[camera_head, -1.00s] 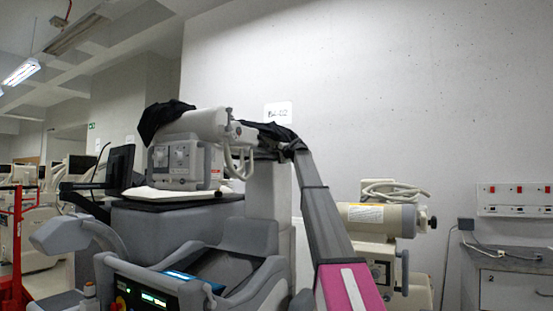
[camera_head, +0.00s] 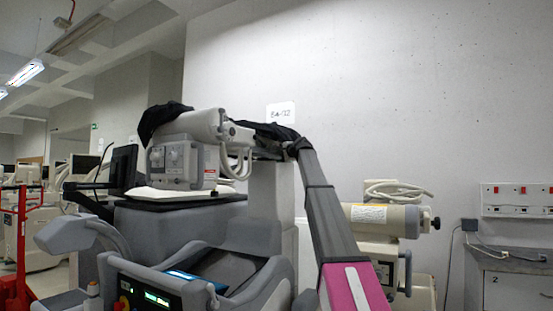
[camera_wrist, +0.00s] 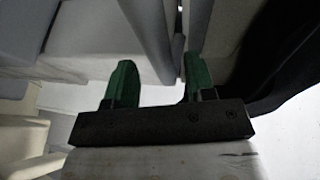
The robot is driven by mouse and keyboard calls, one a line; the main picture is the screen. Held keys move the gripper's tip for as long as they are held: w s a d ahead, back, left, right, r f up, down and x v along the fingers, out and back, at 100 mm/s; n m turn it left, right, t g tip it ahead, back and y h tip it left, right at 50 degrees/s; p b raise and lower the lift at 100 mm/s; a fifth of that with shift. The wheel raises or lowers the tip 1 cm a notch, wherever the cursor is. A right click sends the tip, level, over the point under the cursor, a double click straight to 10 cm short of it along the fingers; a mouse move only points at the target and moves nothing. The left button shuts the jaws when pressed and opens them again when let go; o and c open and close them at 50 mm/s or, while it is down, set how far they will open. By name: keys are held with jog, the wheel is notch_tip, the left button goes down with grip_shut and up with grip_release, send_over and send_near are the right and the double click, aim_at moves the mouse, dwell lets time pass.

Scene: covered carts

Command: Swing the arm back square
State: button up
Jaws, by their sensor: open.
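The nearest cart is a grey mobile X-ray unit, with its body (camera_head: 165,225) and lit console at the lower left. Its pale tube head (camera_head: 183,162) hangs above the dark top, and a pale column (camera_head: 272,195) stands behind. Black cloth drapes the tube head's left end and the crossing arm (camera_head: 238,136) near the column. A grey beam (camera_head: 326,210) with a pink near end slants from that cloth toward me. In the wrist view, my gripper (camera_wrist: 159,60) has two green fingers apart, with pale grey surfaces beyond them. Whether they touch anything is unclear.
A second pale machine (camera_head: 383,218) with a coiled hose stands right of the beam. A grey cabinet (camera_head: 512,280) and a socket panel (camera_head: 517,200) are at the far right. A red stand (camera_head: 20,245) is at the left edge.

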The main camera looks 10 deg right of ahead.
jog(key=v, duration=0.8)
jog(key=shift+a, duration=0.1)
